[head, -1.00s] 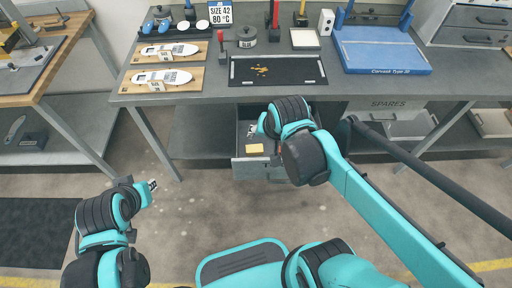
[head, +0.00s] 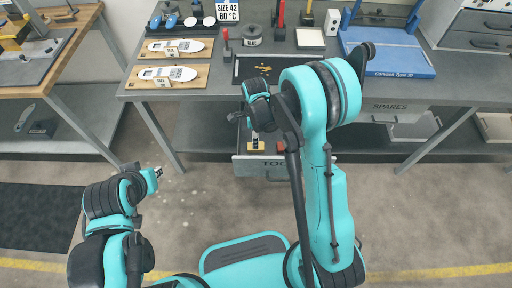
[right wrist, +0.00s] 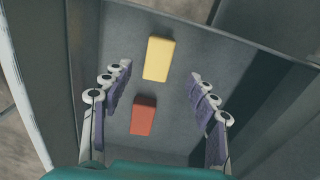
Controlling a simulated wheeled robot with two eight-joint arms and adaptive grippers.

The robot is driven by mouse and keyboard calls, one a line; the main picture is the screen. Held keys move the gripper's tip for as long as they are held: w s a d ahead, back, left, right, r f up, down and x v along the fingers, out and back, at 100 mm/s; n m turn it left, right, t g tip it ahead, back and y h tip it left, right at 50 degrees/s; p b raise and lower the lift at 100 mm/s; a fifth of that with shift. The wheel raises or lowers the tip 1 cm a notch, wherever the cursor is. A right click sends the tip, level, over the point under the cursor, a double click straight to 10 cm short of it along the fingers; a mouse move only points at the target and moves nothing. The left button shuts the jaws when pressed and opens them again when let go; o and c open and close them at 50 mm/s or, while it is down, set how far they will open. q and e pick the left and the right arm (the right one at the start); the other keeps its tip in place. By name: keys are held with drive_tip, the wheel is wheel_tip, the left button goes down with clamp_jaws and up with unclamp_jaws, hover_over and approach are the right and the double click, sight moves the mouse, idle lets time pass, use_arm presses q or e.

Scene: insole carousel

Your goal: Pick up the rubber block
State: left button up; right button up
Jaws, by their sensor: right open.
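A yellow block (right wrist: 159,58) and a red block (right wrist: 144,115) lie apart on the floor of the open grey drawer (right wrist: 215,40). The pictures do not say which is rubber. In the head view my right arm partly covers the drawer. My left gripper (head: 157,173) hangs left of the drawer, too small to read.
The drawer walls stand close around my right gripper. The floor in front is clear.

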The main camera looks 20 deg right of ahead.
wheel_tip(320, 180, down, 6)
drive_tip(key=b, duration=0.3)
drive_tip(key=shift+s+f, duration=0.1)
drive_tip(key=c, duration=1.3)
